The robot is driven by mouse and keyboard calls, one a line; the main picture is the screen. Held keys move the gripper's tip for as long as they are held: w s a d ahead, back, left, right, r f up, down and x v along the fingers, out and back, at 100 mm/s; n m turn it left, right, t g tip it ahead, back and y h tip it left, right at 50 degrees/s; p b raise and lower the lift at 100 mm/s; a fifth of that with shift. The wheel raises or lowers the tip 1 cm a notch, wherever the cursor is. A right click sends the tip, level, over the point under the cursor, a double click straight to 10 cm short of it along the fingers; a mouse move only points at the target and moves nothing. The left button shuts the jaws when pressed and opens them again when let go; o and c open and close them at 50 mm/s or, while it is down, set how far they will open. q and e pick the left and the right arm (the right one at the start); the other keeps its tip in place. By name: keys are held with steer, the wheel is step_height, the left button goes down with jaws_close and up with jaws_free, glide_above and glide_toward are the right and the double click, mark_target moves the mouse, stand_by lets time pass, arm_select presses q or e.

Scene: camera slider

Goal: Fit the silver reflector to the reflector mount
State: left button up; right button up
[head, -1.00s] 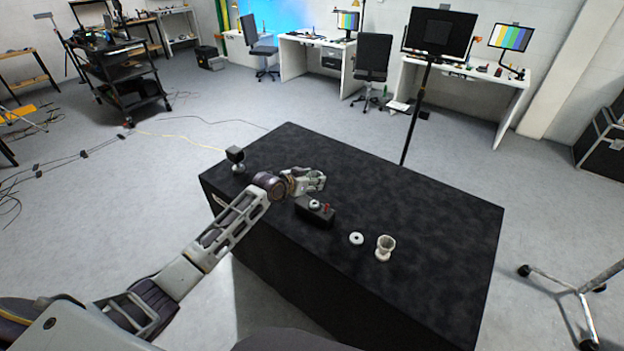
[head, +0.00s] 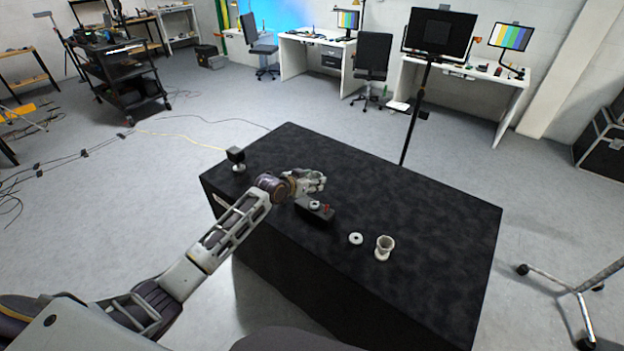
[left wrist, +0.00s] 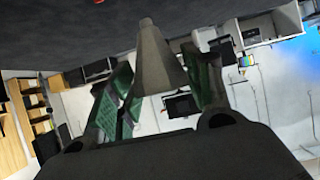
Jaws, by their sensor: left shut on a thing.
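My left gripper (head: 313,183) is over the middle of the black table, just behind a low black block. In the left wrist view the gripper (left wrist: 160,78) is shut on a grey, cone-shaped piece, which I take to be the silver reflector (left wrist: 157,52). The piece sits narrow end up in that picture, between the green-padded fingers. In the head view the fingers hide most of it. The black block (head: 323,213) carries a pale ring and a small red part; it may be the reflector mount, but I cannot be sure. My right gripper is not in view.
A small black cube on a pale foot (head: 236,157) stands at the left corner. The table's far right is clear.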

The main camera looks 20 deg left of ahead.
mark_target(312, 206)
arm_select(q)
steer(key=shift+f+b, duration=1.65)
steer(key=shift+f, duration=1.35)
steer(key=shift+p, duration=0.45)
steer(key=shift+f, duration=0.25)
stand_by(0.7)
stand_by(0.3)
steer(key=shift+f, duration=0.25)
stand_by(0.4)
stand_by(0.6)
steer(key=shift+f, duration=0.2)
stand_by(0.7)
